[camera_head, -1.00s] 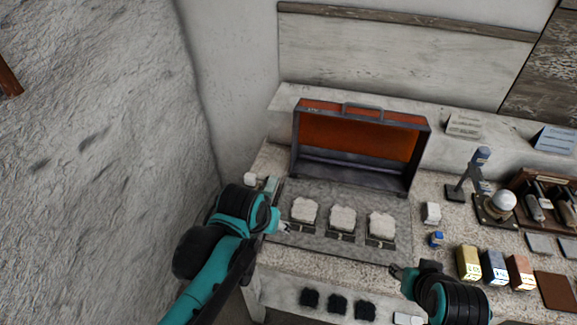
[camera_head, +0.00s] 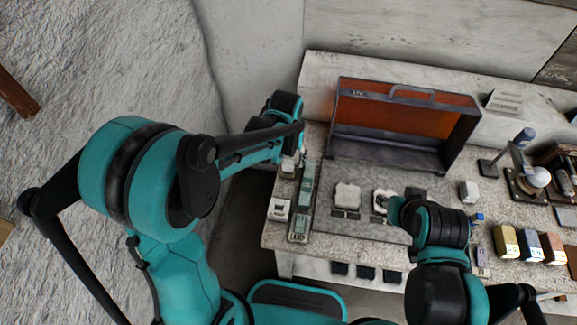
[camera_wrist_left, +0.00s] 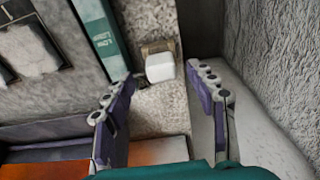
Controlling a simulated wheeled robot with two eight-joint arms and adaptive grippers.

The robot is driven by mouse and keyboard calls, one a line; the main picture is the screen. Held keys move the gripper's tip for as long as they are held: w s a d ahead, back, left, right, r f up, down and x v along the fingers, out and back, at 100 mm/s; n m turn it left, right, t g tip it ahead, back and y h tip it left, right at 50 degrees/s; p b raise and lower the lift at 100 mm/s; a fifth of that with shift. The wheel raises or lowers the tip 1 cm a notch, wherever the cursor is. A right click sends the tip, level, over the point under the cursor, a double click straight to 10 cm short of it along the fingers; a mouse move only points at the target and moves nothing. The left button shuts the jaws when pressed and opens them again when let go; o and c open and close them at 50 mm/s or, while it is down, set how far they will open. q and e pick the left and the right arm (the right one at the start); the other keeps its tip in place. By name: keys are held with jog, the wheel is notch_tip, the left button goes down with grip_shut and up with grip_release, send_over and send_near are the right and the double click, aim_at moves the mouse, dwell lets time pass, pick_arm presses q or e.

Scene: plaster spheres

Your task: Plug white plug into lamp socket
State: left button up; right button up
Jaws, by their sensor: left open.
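A small white block with a tan end, perhaps the white plug (camera_wrist_left: 160,68), lies on the stone bench beside a teal-grey strip (camera_wrist_left: 98,28) in the left wrist view. My left gripper (camera_wrist_left: 165,105) is open, its purple fingers spread on either side of and apart from the block. In the head view my left gripper (camera_head: 290,160) points down over the bench's left edge. Another white block (camera_head: 279,209) sits nearer the front, left of the strip. My right gripper (camera_head: 386,203) is at a white piece on the mat; its fingers are unclear. I cannot identify the lamp socket.
An open orange-lined case (camera_head: 375,128) stands at the back. A grey mat (camera_head: 365,232) bears white pieces. A lamp with a white bulb (camera_head: 537,177) stands right; several small boxes (camera_head: 530,244) are in front. A rough wall (camera_wrist_left: 270,60) is close to the left gripper.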

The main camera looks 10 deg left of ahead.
aim_at(288, 162)
pick_arm(q)
jog(key=f, duration=0.2)
jog(key=w+f+b, duration=0.1)
jog(key=f, duration=0.1)
jog(key=shift+s, duration=0.15)
jog(key=shift+c, duration=0.9)
jog(key=c, duration=1.1)
jog(key=shift+r, duration=0.1)
